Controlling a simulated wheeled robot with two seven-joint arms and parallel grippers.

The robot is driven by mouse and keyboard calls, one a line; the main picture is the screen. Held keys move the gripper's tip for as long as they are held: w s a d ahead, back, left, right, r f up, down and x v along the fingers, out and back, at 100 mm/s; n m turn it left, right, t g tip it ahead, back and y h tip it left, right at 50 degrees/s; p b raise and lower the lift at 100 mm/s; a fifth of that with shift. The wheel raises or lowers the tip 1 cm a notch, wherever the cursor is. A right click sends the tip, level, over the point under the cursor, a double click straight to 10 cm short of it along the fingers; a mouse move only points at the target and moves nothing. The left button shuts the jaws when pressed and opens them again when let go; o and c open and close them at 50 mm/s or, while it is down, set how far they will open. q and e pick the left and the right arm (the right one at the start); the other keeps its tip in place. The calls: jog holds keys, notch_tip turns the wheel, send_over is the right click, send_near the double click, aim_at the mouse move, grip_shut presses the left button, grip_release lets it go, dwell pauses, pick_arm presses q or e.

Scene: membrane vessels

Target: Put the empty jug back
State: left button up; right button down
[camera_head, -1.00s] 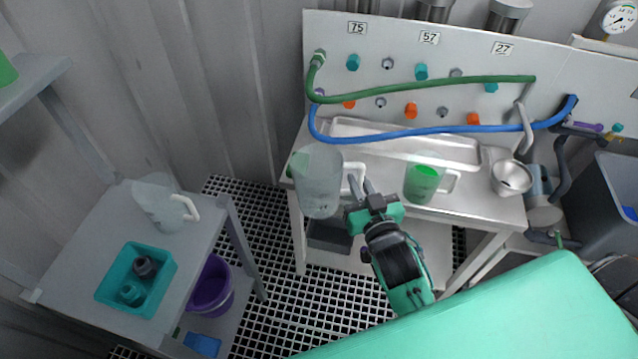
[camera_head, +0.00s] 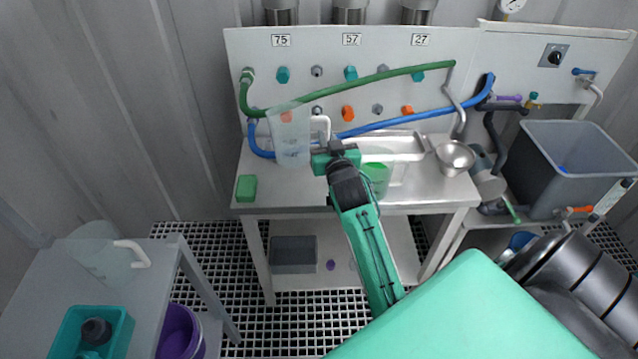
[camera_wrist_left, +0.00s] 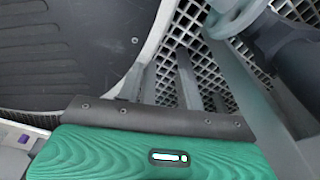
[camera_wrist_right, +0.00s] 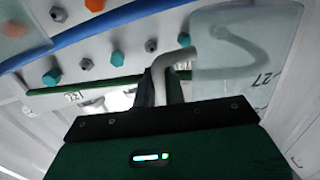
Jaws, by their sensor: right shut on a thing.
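My right gripper (camera_head: 328,146) is shut on the white handle of a clear jug (camera_head: 289,140). The jug shows no coloured liquid, is roughly upright, and appears in front of the hose panel at the bench's left side. Whether it touches the bench is unclear. The right wrist view shows the jug (camera_wrist_right: 250,55) to the right, with its handle (camera_wrist_right: 172,62) at the fingers. A second jug (camera_head: 376,178) with green liquid stands on the bench, partly behind my right arm. A third clear jug (camera_head: 92,252) stands on the left side table. The left wrist view does not clearly show my left fingers.
The steel bench (camera_head: 300,192) carries a green block (camera_head: 246,188), a shallow tray (camera_head: 405,146) and a metal bowl (camera_head: 455,156). Green (camera_head: 340,92) and blue (camera_head: 420,116) hoses cross the panel. A teal bin (camera_head: 66,318) sits on the side table (camera_head: 150,290). A grey tub (camera_head: 575,150) stands at right.

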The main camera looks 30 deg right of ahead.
notch_tip(320, 180, down, 14)
jog(key=shift+r+b, duration=0.25)
jog(key=shift+b, duration=0.05)
jog(key=shift+f, duration=0.3)
pick_arm(q)
jog(key=shift+w, duration=0.5)
jog(key=shift+s+f, duration=0.1)
pick_arm(e)
jog(key=shift+f, duration=0.15)
jog(key=c, duration=1.5)
grip_release()
